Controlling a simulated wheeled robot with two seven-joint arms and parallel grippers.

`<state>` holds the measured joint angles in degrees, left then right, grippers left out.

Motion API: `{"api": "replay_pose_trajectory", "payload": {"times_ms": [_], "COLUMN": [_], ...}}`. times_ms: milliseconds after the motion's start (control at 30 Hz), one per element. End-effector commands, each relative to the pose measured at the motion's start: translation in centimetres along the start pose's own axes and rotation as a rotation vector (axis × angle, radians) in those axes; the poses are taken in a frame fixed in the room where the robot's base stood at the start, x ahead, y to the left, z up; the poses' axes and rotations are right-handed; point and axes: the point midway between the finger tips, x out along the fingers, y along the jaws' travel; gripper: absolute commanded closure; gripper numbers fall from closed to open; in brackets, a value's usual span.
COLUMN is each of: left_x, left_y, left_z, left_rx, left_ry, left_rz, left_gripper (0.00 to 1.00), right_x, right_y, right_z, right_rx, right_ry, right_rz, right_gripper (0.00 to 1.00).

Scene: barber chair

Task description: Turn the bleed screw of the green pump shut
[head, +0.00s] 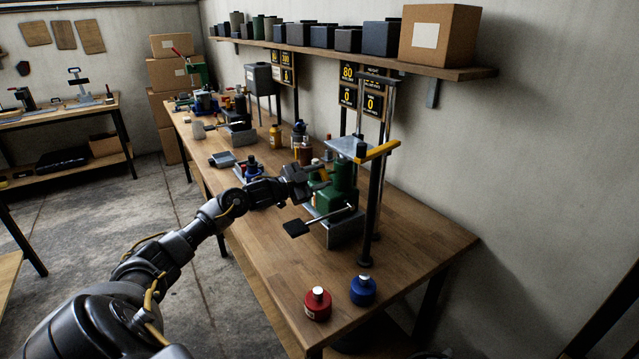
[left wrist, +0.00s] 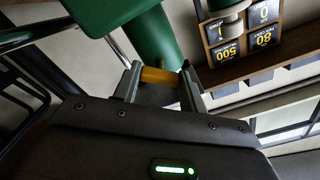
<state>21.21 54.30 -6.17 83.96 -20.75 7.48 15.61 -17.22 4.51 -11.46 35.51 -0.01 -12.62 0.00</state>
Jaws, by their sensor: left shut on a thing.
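The green pump (head: 333,197) stands on a grey metal base near the middle of the bench, with a lever ending in a dark flat pad toward the front. My left gripper (head: 318,178) is at the upper left side of the pump. In the left wrist view my left gripper (left wrist: 160,82) has its fingers on both sides of a yellow-orange bleed screw handle (left wrist: 159,76), close to the green pump body (left wrist: 158,42). The screw's thread and seat are hidden. My right gripper does not show.
A post frame with a plate (head: 352,149) and a yellow bar (head: 379,152) rises just right of the pump. A red bottle (head: 317,305) and a blue bottle (head: 363,291) stand at the near end.

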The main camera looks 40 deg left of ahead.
Motion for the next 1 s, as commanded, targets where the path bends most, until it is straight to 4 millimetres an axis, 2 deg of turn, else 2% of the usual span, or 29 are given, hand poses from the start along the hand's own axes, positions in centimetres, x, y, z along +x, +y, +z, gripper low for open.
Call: {"api": "replay_pose_trajectory", "payload": {"times_ms": [33, 500, 1000], "left_x": [0.0, 0.0, 0.0], "left_y": [0.3, 0.3, 0.2], "left_z": [0.4, 0.4, 0.2], "left_rx": [0.047, 0.492, 0.826], "left_ry": [0.001, 0.002, 0.001], "left_rz": [0.0, 0.0, 0.001], "left_gripper": [0.81, 0.81, 0.81], "right_x": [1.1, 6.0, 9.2], "right_y": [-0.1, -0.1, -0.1], "right_z": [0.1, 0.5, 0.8], "right_rx": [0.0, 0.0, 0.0], "right_ry": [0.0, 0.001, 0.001], "right_rz": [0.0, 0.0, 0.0], "right_gripper": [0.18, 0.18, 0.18]}}
